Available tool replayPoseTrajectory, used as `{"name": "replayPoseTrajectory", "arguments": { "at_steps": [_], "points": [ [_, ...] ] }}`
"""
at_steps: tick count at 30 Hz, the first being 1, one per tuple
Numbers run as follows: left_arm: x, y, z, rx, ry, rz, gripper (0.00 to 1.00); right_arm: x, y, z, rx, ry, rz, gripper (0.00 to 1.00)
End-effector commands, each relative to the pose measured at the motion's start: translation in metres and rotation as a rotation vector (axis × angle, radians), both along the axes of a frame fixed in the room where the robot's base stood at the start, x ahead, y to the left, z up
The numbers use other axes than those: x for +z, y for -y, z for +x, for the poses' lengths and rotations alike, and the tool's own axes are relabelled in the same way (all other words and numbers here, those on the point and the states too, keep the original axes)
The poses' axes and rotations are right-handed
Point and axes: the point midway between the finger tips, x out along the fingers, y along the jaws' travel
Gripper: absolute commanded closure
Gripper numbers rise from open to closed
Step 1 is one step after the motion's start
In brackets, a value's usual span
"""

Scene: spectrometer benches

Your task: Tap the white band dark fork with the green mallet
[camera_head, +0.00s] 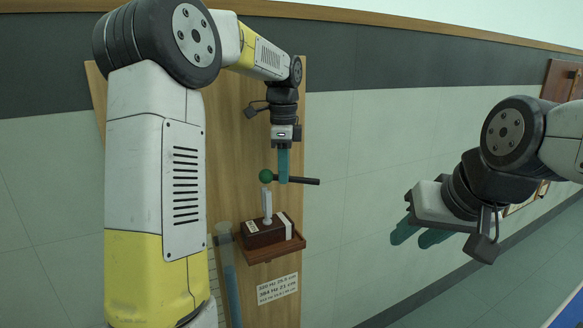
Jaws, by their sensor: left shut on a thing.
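The green mallet has a round green head (265,176) and a dark handle (305,181) that lies nearly level. My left gripper (284,178) is shut on the handle, just right of the head. A pale grey tuning fork (267,203) stands upright on a dark brown box (262,234) with a white band (287,222) at its right end. The mallet head is just above the fork's top in the picture; whether they touch I cannot tell. My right gripper (420,236) is empty, its teal fingers slightly apart, well to the right.
The box sits on a small wooden ledge (285,250) on a wooden bench (285,310). A tall clear tube (228,270) with bluish contents stands left of it. A printed label (277,289) lies below. Floor right of the bench (340,240) is clear.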

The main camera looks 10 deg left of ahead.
Motion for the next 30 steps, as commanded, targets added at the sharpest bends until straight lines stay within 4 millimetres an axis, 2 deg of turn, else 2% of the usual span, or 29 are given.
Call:
{"name": "replayPoseTrajectory", "arguments": {
  "at_steps": [4,7,21,25,30],
  "points": [
    [-0.020,0.000,-0.001,0.000,-0.004,0.001,1.00,0.000,0.000,0.000,0.000,0.000,0.000,0.64],
    [-0.017,0.000,0.000,0.000,-0.001,0.000,1.00,0.000,0.000,0.000,0.000,0.000,0.000,0.64],
    [0.043,0.000,0.000,-0.001,0.002,0.000,1.00,0.000,0.000,0.000,0.000,0.000,0.000,0.64],
    [0.052,0.000,0.000,-0.001,0.000,0.000,1.00,0.000,0.000,0.000,0.000,0.000,0.000,0.64],
    [0.052,0.000,0.000,-0.001,-0.001,0.000,1.00,0.000,0.000,0.000,0.000,0.000,0.000,0.64]
  ]
}}
